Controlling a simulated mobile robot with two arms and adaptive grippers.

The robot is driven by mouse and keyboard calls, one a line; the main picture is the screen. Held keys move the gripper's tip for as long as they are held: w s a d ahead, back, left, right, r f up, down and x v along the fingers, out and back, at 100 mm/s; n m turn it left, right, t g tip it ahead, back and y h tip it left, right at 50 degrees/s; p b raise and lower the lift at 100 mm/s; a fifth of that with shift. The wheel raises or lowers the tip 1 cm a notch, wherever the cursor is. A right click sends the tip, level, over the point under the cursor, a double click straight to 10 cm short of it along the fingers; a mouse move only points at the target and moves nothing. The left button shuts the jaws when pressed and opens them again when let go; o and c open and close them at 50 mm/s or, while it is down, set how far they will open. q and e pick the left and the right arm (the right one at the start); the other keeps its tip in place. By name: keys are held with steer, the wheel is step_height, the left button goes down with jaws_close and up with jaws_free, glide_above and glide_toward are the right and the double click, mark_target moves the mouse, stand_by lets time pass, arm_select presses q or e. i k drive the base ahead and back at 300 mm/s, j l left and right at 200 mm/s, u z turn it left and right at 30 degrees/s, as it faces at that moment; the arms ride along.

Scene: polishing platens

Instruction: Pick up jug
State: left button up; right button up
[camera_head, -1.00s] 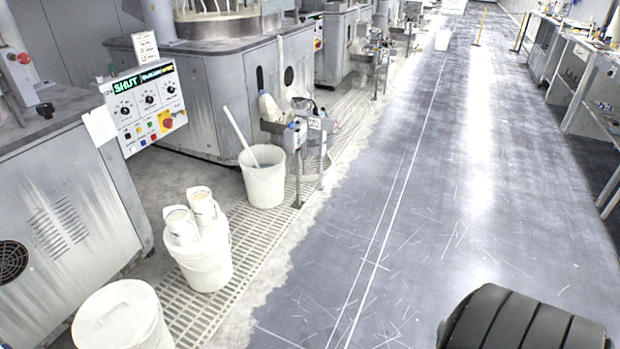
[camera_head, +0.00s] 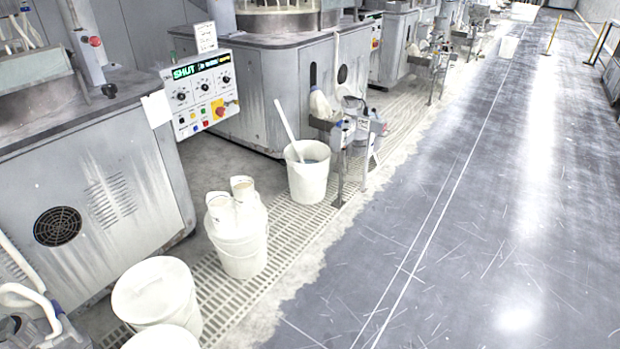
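Two white jugs stand side by side on a white bucket (camera_head: 238,250) left of the picture's middle: a nearer jug (camera_head: 220,212) and a farther jug (camera_head: 243,192). Both look upright, with pale openings facing up. Another white jug-like vessel (camera_head: 320,104) sits at the metal stand beside the second machine, partly hidden. I cannot tell which jug is meant. Neither of my grippers is in view.
A lidded white bucket (camera_head: 155,290) stands in front, with another at the bottom edge. An open bucket (camera_head: 307,172) holds a stick. A grey machine (camera_head: 90,190) with a control panel (camera_head: 203,92) lies left. The dark floor (camera_head: 480,230) at right is clear.

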mark_target(223, 216)
steer(key=u, duration=0.3)
steer(key=i+u, duration=0.15)
steer(key=u, duration=0.3)
steer(key=i+u, duration=0.2)
steer(key=u, duration=0.25)
steer(key=i+u, duration=0.2)
steer(key=u, duration=0.25)
